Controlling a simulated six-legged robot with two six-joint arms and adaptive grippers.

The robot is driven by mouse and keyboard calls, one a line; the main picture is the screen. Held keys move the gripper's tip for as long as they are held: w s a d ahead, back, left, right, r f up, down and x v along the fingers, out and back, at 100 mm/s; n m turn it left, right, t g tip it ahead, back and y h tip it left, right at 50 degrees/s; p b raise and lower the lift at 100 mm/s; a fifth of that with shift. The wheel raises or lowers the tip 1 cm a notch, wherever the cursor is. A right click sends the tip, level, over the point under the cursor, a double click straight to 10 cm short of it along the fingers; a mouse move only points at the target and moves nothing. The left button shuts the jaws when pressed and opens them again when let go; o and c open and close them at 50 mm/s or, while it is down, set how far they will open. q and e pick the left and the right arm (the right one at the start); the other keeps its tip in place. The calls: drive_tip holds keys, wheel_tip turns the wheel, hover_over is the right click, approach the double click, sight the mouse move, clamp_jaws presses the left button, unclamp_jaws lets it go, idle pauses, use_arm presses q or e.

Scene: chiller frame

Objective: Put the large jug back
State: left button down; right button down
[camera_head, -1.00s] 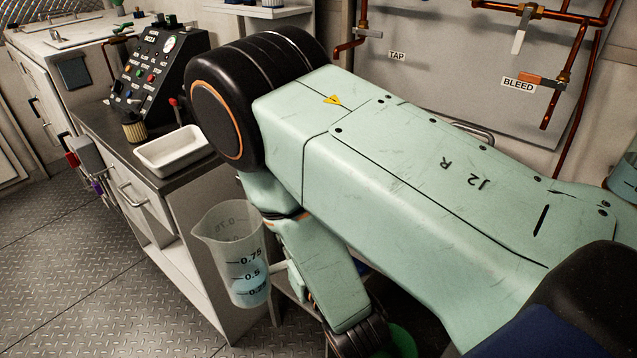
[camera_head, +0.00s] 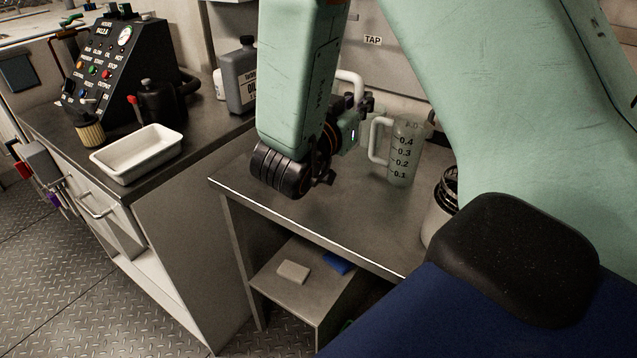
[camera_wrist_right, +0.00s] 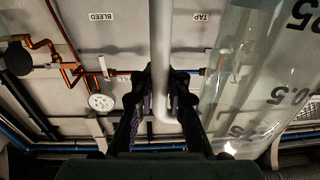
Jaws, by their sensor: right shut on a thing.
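In the wrist view, my right gripper (camera_wrist_right: 160,97) is shut on the pale upright handle of the large jug (camera_wrist_right: 262,75). The jug's clear body with dark volume marks stands to the right of the fingers. In the head view, my right gripper (camera_head: 362,108) is above the back of the grey bench, and the white handle of the large jug (camera_head: 350,82) shows beside it. Most of the jug is hidden by my arm there, so I cannot tell whether it touches the bench. My left gripper is in neither view.
A white container (camera_head: 437,215) is farther right. A white tray (camera_head: 137,155) and grey bottle (camera_head: 240,85) stand on the left counter. The bench front is clear.

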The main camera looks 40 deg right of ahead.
drive_tip(key=f, duration=0.1)
drive_tip(key=f+b, duration=0.1)
drive_tip(key=f, duration=0.3)
drive_tip(key=shift+s+a+b, duration=0.2)
drive_tip(key=shift+a+b, duration=0.1)
drive_tip(key=shift+b, duration=0.05)
drive_tip(key=f, duration=0.3)
drive_tip(key=f+b, duration=0.1)
drive_tip(key=shift+w+d+f, duration=0.1)
drive_tip(key=shift+d+f, duration=0.1)
drive_tip(key=shift+d, duration=0.1)
drive_tip(key=shift+a, duration=0.2)
drive_tip(key=shift+d+f, duration=0.25)
drive_tip(key=shift+f, duration=0.05)
drive_tip(key=c, duration=1.4)
unclamp_jaws()
drive_tip(key=shift+a+r, duration=0.1)
drive_tip(key=shift+a, duration=0.1)
drive_tip(key=shift+c, duration=0.2)
drive_tip(key=shift+o, duration=0.5)
drive_tip(key=shift+d, duration=0.15)
